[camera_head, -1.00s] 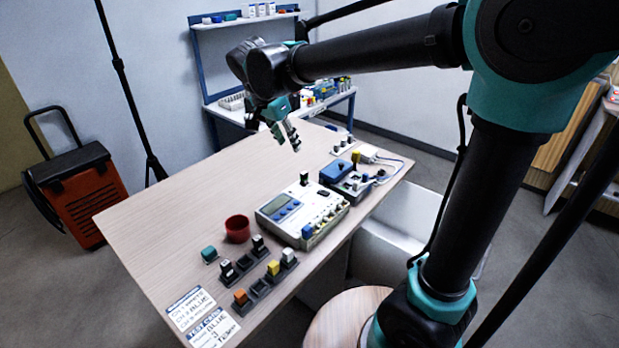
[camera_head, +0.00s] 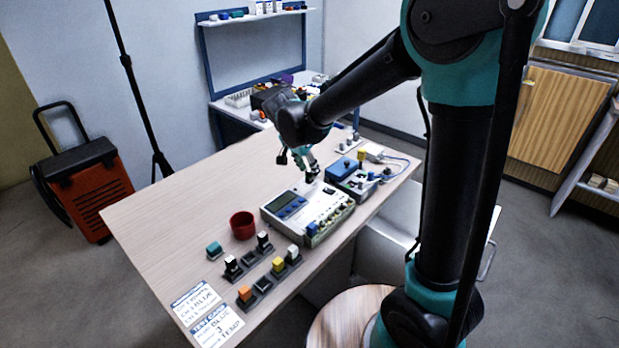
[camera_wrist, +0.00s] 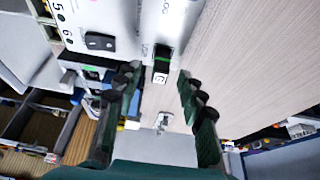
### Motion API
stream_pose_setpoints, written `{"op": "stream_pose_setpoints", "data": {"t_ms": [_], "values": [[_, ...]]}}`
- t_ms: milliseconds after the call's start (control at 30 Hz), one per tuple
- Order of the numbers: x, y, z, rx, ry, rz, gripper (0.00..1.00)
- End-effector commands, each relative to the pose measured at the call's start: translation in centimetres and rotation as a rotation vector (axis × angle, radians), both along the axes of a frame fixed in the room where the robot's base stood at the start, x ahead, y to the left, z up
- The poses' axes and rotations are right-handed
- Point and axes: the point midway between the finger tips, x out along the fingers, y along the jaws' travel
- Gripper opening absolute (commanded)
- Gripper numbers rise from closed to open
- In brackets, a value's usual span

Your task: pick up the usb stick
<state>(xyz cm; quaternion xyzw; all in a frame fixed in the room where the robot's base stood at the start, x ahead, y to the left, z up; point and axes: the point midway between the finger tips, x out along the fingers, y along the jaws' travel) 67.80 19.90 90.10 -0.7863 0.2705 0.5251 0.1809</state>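The usb stick (camera_wrist: 162,62), a small dark piece with a green band and a white-marked end, stands at the edge of the white meter box (camera_wrist: 105,14) in the wrist view. My gripper (camera_wrist: 158,77) is open, and its two dark fingers point toward the stick, one on each side in the picture. I cannot tell whether either finger touches it. In the head view my gripper (camera_head: 309,172) is low over the far edge of the meter box (camera_head: 290,228) and mostly hides the stick.
A blue-topped box (camera_head: 341,168) with a cable stands right of the meter box. A red cup (camera_head: 243,226), a teal block (camera_head: 214,249) and dark holders with coloured plugs are nearer. The wooden table (camera_head: 190,198) is clear on the left.

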Motion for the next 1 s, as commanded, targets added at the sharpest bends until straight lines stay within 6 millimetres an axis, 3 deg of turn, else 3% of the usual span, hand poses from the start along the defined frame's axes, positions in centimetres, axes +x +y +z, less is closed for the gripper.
{"op": "stream_pose_setpoints", "data": {"t_ms": [133, 433, 733, 1000], "values": [[0.5, -0.3, -1.5, 0.000, 0.000, 0.000, 0.40], [0.6, -0.5, -1.8, 0.000, 0.000, 0.001, 0.38], [0.5, -0.4, -1.8, 0.000, 0.000, 0.001, 0.01], [0.5, -0.4, -1.8, 0.000, 0.000, 0.001, 0.00]]}}
